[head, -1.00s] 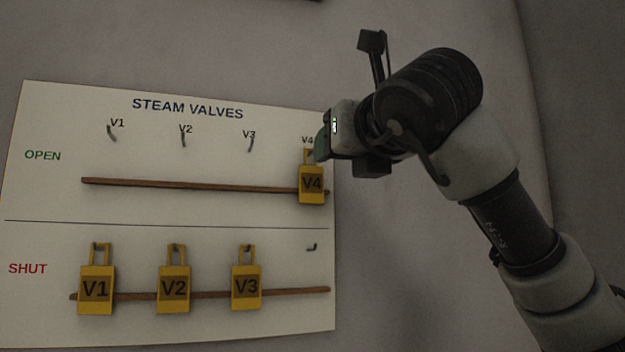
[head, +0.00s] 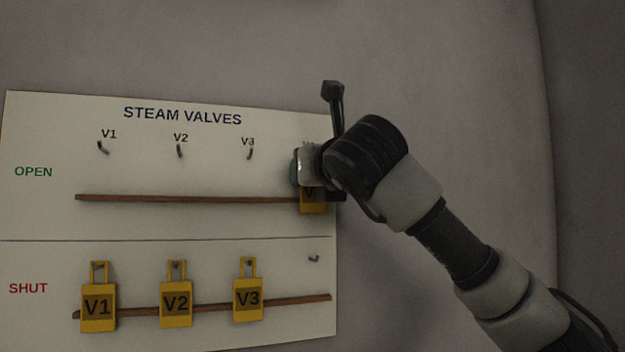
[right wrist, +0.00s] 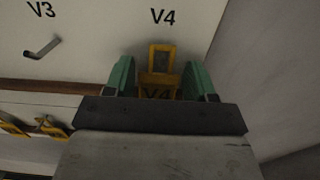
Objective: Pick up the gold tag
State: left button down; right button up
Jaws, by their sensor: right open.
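The gold tag V4 (head: 312,203) hangs in the OPEN row at the right end of the board, mostly hidden behind my right gripper in the head view. In the right wrist view the gold tag (right wrist: 161,62) shows its square loop top and part of its V4 label. My right gripper (right wrist: 158,75) is open, with one green finger on each side of the tag. Both fingers look apart from it, with a small gap on each side. In the head view my right gripper (head: 297,168) is in front of the tag's upper part. My left gripper is not in view.
The white STEAM VALVES board (head: 200,228) carries gold tags V1 (head: 98,306), V2 (head: 176,304) and V3 (head: 248,299) in the SHUT row. Wooden rails (head: 180,198) cross the board.

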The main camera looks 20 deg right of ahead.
jog(key=shift+s, duration=0.1)
jog(key=shift+c, duration=1.4)
jog(key=c, duration=0.3)
jog(key=shift+s+r, duration=0.1)
jog(key=s+r+b, duration=0.2)
jog(key=s, duration=0.2)
jog(key=s+r+b, duration=0.2)
jog(key=s+r, duration=0.1)
jog(key=s, duration=0.2)
jog(key=s+r+b, duration=0.2)
jog(key=s+r, duration=0.1)
jog(key=s, duration=0.2)
jog(key=shift+d, duration=0.2)
